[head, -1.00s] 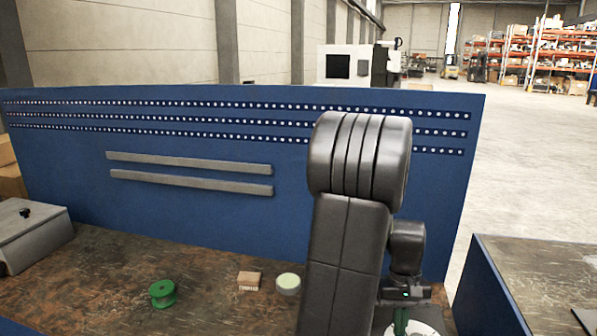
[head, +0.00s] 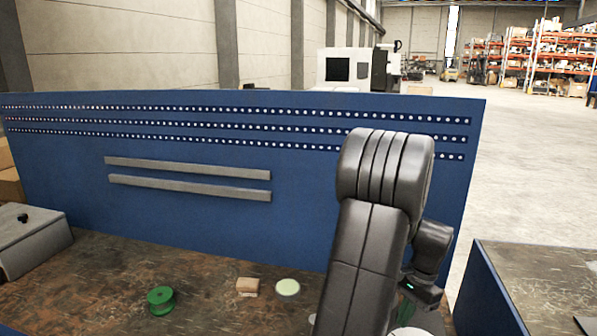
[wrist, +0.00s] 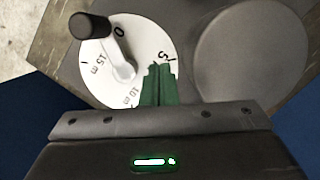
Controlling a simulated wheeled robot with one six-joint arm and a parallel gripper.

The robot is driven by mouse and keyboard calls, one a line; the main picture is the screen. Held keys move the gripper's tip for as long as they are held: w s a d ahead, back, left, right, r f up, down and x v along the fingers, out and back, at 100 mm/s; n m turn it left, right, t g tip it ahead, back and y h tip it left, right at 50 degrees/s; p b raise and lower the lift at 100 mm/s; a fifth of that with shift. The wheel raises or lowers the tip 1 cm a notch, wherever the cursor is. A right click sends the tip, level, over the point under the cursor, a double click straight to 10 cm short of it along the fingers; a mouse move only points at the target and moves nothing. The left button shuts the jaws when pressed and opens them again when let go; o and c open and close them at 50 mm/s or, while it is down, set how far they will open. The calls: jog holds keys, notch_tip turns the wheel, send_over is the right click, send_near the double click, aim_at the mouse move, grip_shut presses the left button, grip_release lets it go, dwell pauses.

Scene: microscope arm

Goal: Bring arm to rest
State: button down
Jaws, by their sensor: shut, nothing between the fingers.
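A white round dial (wrist: 90,56), marked 0, 5, 10 m and 15 m, sits on a grey housing in the wrist view. A pale lever (wrist: 118,66) with a dark knob (wrist: 86,27) at its outer end lies over the dial, the knob towards the upper left. My gripper (wrist: 158,68) has its green fingers shut together and empty. They overlap the dial's lower right, near the 5, apart from the lever in the picture. Whether they touch the dial I cannot tell. In the head view my arm largely hides this spot; a white sliver (head: 410,331) shows at the bottom edge.
A larger grey disc (wrist: 250,50) lies right of the dial. On the worn bench are a green spool (head: 161,301), a small tan block (head: 248,287) and a pale-topped round piece (head: 287,287). A blue panel (head: 230,225) stands behind. The bench's left middle is mostly clear.

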jog(key=shift+w+d+m+t, duration=0.15)
jog(key=shift+d+m, duration=0.15)
jog(key=shift+m, duration=0.4)
jog(key=shift+w+d+m+t, duration=0.15)
jog(key=shift+d+m, duration=0.1)
jog(key=shift+m, duration=0.45)
jog(key=shift+s+a, duration=0.1)
